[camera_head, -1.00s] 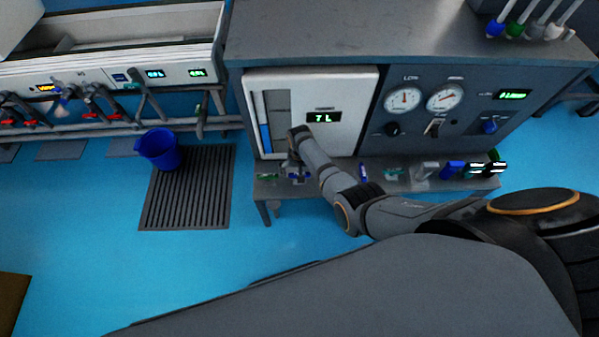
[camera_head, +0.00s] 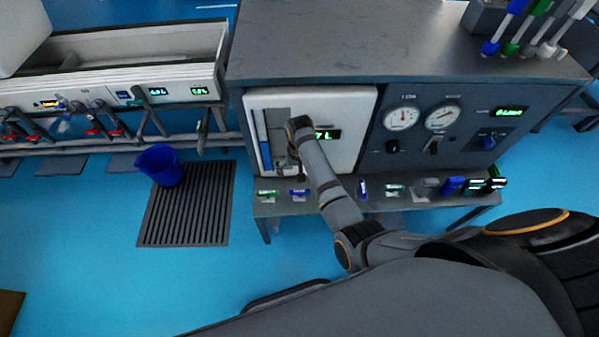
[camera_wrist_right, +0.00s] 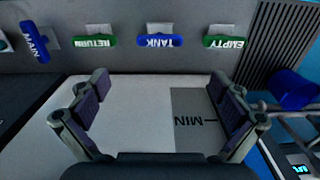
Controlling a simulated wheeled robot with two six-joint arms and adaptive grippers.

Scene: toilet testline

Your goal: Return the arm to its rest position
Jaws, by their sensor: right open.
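My right arm (camera_head: 327,188) reaches in from the right to the front of the white tank panel (camera_head: 348,110). My right gripper (camera_wrist_right: 158,88) is open and empty in the wrist view, with bare panel between its fingers. In the head view its fingers are small and partly hidden behind the wrist, above the valve row. The blue TANK handle (camera_wrist_right: 160,41) and green EMPTY handle (camera_wrist_right: 224,42) lie beyond the fingers, apart from them. The green RETURN handle (camera_wrist_right: 84,41) and blue MAIN handle (camera_wrist_right: 35,42) are further left. My left gripper is not in view.
The grey cabinet (camera_head: 400,45) has gauges (camera_head: 441,117) and knobs right of the panel. A low shelf with handles juts out below. Blue floor is clear in front.

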